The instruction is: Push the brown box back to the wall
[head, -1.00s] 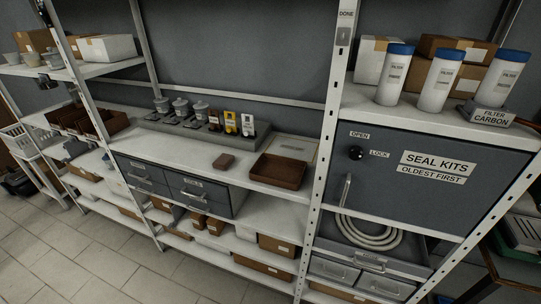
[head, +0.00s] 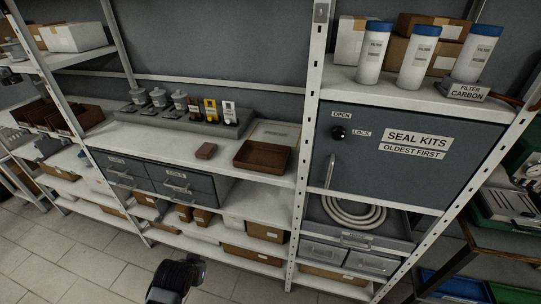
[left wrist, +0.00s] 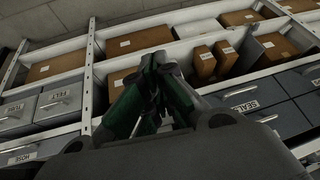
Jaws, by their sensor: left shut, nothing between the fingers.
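An open brown box (head: 262,157), shallow like a tray, sits on the middle shelf towards its front edge, with a gap behind it to the wall. Closed brown cardboard boxes (head: 405,57) also stand on the upper right shelf behind the filters, and others (head: 250,252) on the bottom shelf. I cannot tell which one the task means. My left gripper (left wrist: 153,75) is shut and empty in the left wrist view, in front of lower-shelf boxes (left wrist: 150,40), partly hiding one. In the head view only a dark part of my arm shows at the bottom. My right gripper is not in view.
White filter bottles (head: 375,52) stand at the upper shelf's front. A small brown block (head: 206,151) lies left of the open box, and a grey rack (head: 180,117) stands behind. White uprights (head: 312,120) divide the shelves. The floor (head: 90,270) in front is clear.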

